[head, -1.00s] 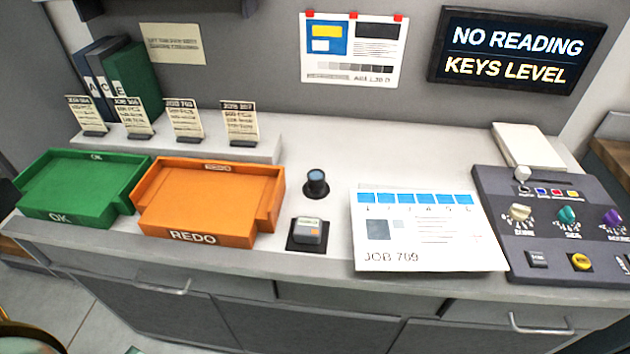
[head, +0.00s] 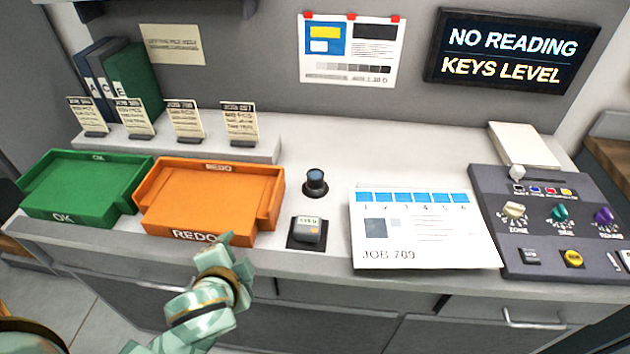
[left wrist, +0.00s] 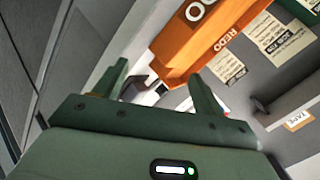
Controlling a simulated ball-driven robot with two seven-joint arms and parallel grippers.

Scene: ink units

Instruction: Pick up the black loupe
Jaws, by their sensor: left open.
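The black loupe (head: 315,182) stands upright on the grey counter, between the orange tray and the job sheet, with a bluish lens on top. It is not clearly visible in the left wrist view. My left gripper (head: 226,240) is in front of the orange tray's front wall, to the left of and nearer than the loupe, and apart from it. In the left wrist view its two fingers (left wrist: 155,85) are spread with nothing held between them. My right gripper is not in view.
A small grey device (head: 308,230) sits on a black pad just in front of the loupe. The orange REDO tray (head: 195,235) and green OK tray (head: 62,218) are left. The job sheet (head: 425,245) and control console (head: 520,262) are right. Counter behind the loupe is clear.

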